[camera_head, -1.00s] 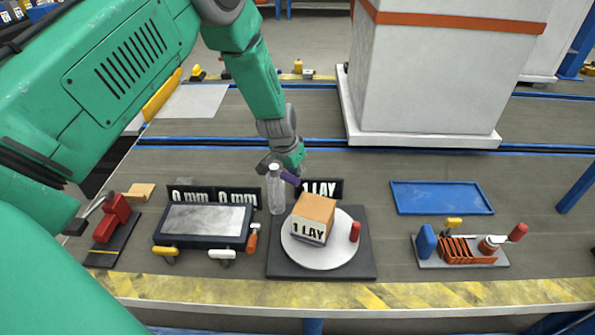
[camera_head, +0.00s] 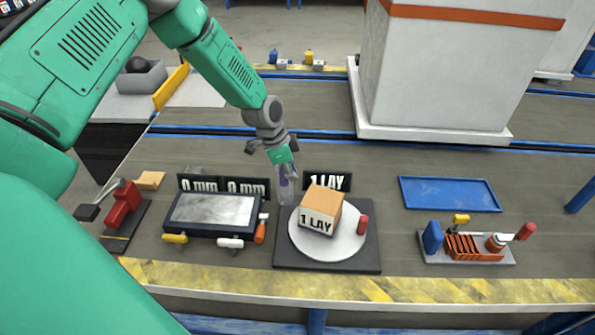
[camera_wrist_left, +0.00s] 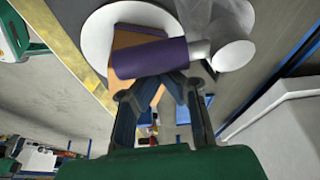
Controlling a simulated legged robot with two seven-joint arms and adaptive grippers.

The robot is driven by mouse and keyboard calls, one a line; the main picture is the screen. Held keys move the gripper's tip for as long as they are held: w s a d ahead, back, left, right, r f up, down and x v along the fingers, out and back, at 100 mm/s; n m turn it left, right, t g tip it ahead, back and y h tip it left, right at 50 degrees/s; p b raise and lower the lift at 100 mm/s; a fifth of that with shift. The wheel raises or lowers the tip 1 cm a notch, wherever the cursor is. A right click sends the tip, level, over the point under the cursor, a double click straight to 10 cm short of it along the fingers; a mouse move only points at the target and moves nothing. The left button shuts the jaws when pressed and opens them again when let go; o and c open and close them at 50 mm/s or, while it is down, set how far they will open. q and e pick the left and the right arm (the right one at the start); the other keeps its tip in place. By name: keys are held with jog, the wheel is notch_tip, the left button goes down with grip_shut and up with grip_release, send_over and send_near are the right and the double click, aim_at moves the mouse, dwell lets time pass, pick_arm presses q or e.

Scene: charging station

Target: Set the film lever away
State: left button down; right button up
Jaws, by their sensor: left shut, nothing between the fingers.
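The likely film lever is a purple part (camera_head: 284,181) at the clear, bottle-like film cylinder (camera_head: 287,192), behind the turntable's left side. In the left wrist view it is a purple cylinder (camera_wrist_left: 150,58) with a pale end, beside the clear cylinder (camera_wrist_left: 225,30). My left gripper (camera_head: 285,170) is just above it, pointing down. In the wrist view, the fingers (camera_wrist_left: 174,80) are shut and empty, with tips close to the purple part; contact cannot be told. The box marked 1 LAY (camera_head: 322,211) sits on the white round turntable (camera_head: 347,242). My right gripper is not in view.
Left of the turntable are a grey-topped panel (camera_head: 211,210) with coloured handles and a red lever device (camera_head: 124,205). Display signs (camera_head: 327,180) stand behind. A blue tray (camera_head: 449,194) and an orange-slatted fixture (camera_head: 470,246) lie right. A tall white block (camera_head: 437,75) stands behind.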

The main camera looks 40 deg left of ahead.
pick_arm(q)
jog(key=shift+s+a+m, duration=0.2)
jog(key=shift+s+m, duration=0.1)
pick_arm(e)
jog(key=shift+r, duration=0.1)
pick_arm(q)
jog(key=shift+s, duration=0.2)
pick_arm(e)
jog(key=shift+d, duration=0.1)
pick_arm(q)
jog(key=shift+f, duration=0.1)
jog(key=w+d, duration=0.2)
jog(key=d, duration=0.1)
jog(key=shift+w+f, duration=0.1)
jog(key=shift+w, duration=0.05)
jog(key=p+v, duration=0.1)
jog(key=v, duration=0.8)
jog(key=shift+r, duration=0.25)
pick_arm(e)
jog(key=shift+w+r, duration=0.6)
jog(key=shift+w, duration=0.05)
